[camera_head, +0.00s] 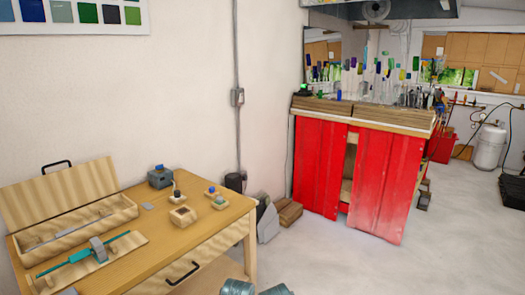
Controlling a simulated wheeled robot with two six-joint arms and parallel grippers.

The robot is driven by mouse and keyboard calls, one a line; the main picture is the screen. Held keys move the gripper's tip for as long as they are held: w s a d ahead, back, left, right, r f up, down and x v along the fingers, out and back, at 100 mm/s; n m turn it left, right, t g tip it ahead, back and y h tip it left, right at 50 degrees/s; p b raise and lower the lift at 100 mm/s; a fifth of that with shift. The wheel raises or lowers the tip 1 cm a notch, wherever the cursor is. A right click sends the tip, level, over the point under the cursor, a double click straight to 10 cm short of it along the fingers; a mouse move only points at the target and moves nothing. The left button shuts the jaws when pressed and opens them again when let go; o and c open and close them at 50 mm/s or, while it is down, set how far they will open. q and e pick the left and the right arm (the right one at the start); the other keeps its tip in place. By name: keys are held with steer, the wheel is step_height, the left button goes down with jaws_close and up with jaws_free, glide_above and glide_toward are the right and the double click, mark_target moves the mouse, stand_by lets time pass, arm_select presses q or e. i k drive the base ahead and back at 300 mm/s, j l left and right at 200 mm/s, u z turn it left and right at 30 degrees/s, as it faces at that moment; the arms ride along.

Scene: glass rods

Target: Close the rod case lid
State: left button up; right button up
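The wooden rod case (103,226) sits on the left part of the wooden table. Its lid (60,192) stands open, leaning back at the rear of the case, with a black handle (57,165) at its top edge. Pale grey rods (70,232) lie inside the case. No gripper shows in the head view; only blurred teal-grey parts at the bottom edge, probably my own arms, are visible.
A wooden board with a teal rod and grey clamp (99,250) lies in front of the case. A grey box (160,177) and small wooden blocks (183,215) stand to the right. The table's (160,245) front right is bare. A red cabinet (318,165) stands beyond.

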mark_target(26, 203)
steer(key=u, duration=1.4)
